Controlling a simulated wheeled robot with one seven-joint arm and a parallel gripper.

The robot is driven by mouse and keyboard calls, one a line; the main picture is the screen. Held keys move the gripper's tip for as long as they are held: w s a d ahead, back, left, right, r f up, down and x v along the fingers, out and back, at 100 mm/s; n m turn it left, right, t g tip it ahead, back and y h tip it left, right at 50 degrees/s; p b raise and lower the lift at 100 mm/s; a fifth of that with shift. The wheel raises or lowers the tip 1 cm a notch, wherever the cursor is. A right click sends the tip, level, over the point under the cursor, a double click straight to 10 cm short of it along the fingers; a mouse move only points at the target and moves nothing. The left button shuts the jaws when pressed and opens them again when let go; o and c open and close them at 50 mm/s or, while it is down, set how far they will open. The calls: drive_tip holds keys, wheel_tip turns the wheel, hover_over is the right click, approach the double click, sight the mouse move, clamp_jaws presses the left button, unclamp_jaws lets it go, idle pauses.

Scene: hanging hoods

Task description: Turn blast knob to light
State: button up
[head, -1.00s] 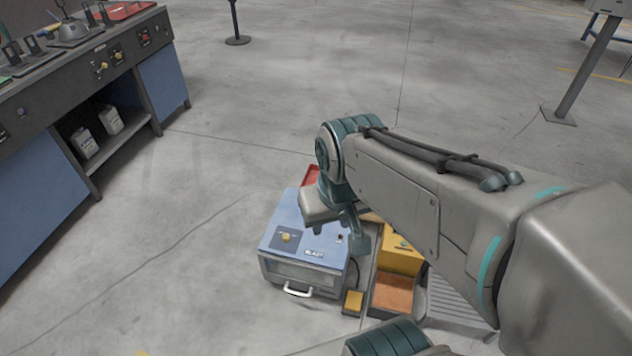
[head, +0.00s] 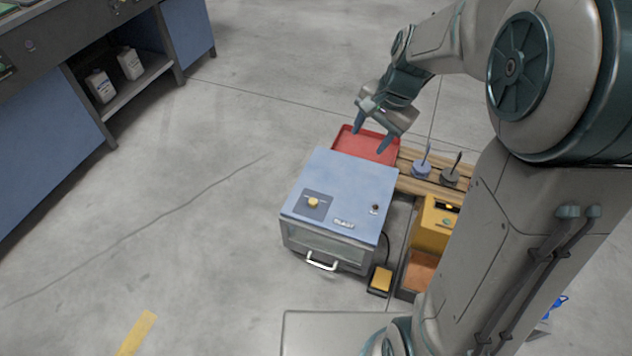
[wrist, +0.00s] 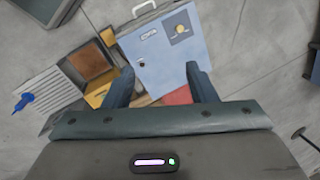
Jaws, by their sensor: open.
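The blast cabinet (head: 345,180) is a blue box with a front window and a white handle, standing among other items in the head view. Its yellow blast knob (head: 313,202) sits on a dark square plate on the left of the top face. In the wrist view the knob (wrist: 180,30) shows near the cabinet's far edge, beyond the fingers. My gripper (head: 370,132) is open and empty, above the red tray behind the cabinet, apart from the knob. The gripper's two fingers also show in the wrist view (wrist: 160,82). The knob's pointer direction is too small to tell.
A red tray (head: 366,144) lies behind the cabinet. A wooden rack (head: 408,182) with two handled tools, a yellow box (head: 434,226) and a small yellow pedal (head: 381,279) stand to its right. A blue workbench (head: 60,135) is at left. Floor left of the cabinet is clear.

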drive_tip(key=w+a+f+m+b, duration=0.2)
drive_tip(key=w+f+b, duration=0.15)
drive_tip(key=f, duration=0.45)
drive_tip(key=w+a+f+m+b, duration=0.1)
drive_tip(key=w+f+m+b, duration=0.15)
drive_tip(key=w+f, duration=0.35)
drive_tip(key=m+g+y+b, duration=0.15)
drive_tip(key=m+b, duration=0.25)
drive_tip(key=b, duration=0.4)
approach(314, 200)
drive_tip(key=b+x, duration=0.5)
drive_tip(key=x, duration=0.3)
drive_tip(key=shift+s+a+f, duration=0.1)
drive_tip(key=shift+a+f, duration=0.05)
drive_tip(key=shift+f, duration=0.1)
drive_tip(key=c, duration=1)
